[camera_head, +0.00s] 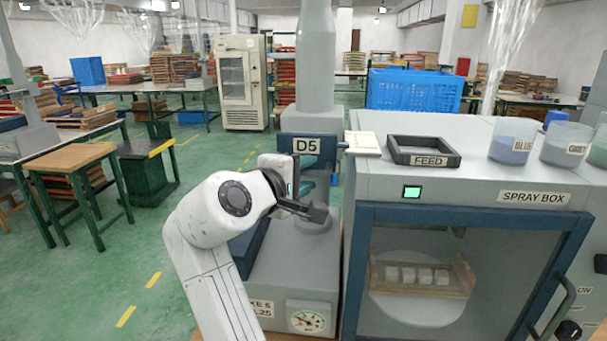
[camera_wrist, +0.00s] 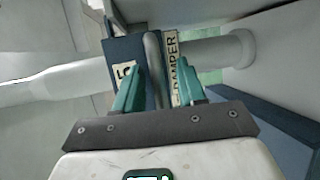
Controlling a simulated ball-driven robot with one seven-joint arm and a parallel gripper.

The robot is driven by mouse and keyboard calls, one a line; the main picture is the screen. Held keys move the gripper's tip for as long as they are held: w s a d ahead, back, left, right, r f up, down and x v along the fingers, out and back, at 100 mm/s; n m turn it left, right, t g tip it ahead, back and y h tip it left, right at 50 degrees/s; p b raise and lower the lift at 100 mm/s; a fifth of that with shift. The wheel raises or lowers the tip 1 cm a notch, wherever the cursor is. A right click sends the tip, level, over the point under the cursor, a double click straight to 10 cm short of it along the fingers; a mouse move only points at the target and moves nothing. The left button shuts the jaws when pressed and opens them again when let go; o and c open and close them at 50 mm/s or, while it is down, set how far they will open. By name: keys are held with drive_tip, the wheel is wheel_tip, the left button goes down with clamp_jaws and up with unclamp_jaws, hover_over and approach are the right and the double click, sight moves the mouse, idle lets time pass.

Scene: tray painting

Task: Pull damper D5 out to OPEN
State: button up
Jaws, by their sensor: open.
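Damper D5 shows in the head view as a dark blue housing with a D5 label (camera_head: 306,146) on the grey vertical duct (camera_head: 315,60). In the wrist view its dark blue face carries a grey bar handle (camera_wrist: 153,65), with a DAMPER label (camera_wrist: 173,65) beside it. My gripper (camera_wrist: 160,88) is open, with one teal finger on each side of the handle's line. I cannot tell whether the fingers touch it. In the head view my gripper (camera_head: 312,178) is just below the D5 label, and the handle is not clear there.
The spray box (camera_head: 475,185) stands close on the right, with a FEED tray (camera_head: 424,160) and paint cups (camera_head: 513,150) on top. A grey machine base with a gauge (camera_head: 308,318) is below. Open green floor (camera_head: 140,235) lies to the left.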

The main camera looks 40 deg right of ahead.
drive_tip(key=shift+a, duration=0.1)
drive_tip(key=b+v, duration=0.1)
drive_tip(key=v, duration=0.9)
drive_tip(key=shift+a, duration=0.3)
drive_tip(key=s+d+f+t+y, duration=0.1)
drive_tip(key=s+d+f+y, duration=0.15)
drive_tip(key=f, duration=0.65)
drive_tip(key=s+d+f+t+y, duration=0.1)
drive_tip(key=f+y, duration=0.2)
drive_tip(key=f, duration=0.7)
drive_tip(key=s+d+f+y, duration=0.1)
drive_tip(key=s+f+y, duration=0.15)
drive_tip(key=f, duration=0.65)
drive_tip(key=s+a+f+m+g+y, duration=0.2)
drive_tip(key=s+f+y, duration=0.1)
drive_tip(key=s+f, duration=0.6)
drive_tip(key=s+a+f+m+g+y, duration=0.2)
drive_tip(key=s+a+f+g+y, duration=0.1)
drive_tip(key=s+f, duration=0.6)
drive_tip(key=s+y, duration=0.1)
drive_tip(key=s, duration=0.2)
drive_tip(key=shift+a, duration=0.15)
